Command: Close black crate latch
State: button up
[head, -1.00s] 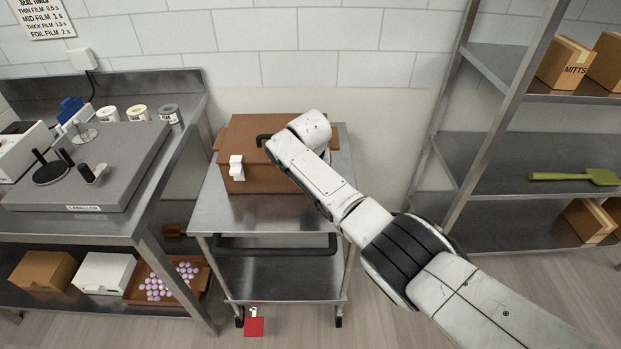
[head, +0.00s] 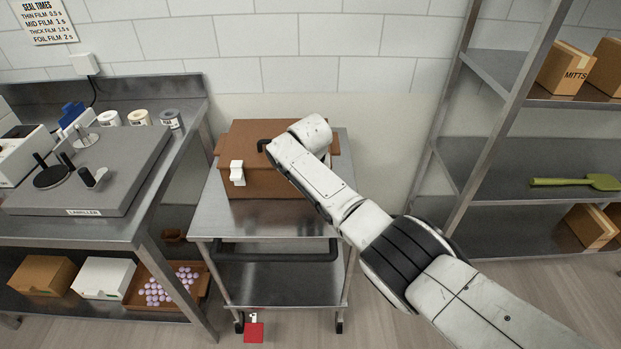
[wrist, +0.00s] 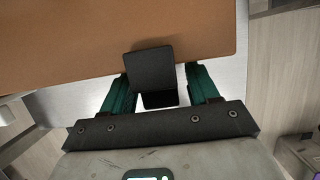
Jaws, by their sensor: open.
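The brown crate (head: 262,185) stands on a steel cart, its lid down. A white latch (head: 237,173) is on its front left. The black latch (wrist: 150,70) shows in the wrist view at the crate's edge, with an upper plate over the brown surface and a lower plate nearer me. My gripper (wrist: 160,74) is open, its green fingers on either side of the black latch. I cannot tell whether they touch it. In the head view my arm hides the gripper and the black latch. A black handle-like piece (head: 263,144) shows beside my arm.
The steel cart (head: 215,215) has free top around the crate. A steel bench (head: 150,205) with a labeller stands left. A shelf rack (head: 490,160) with boxes and a green scoop stands right. A red pedal-like piece (head: 254,332) is low at the cart's front.

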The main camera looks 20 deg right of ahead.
jog(key=p+v, duration=0.1)
jog(key=v, duration=0.9)
jog(key=shift+s+r, duration=0.15)
jog(key=shift+r, duration=0.15)
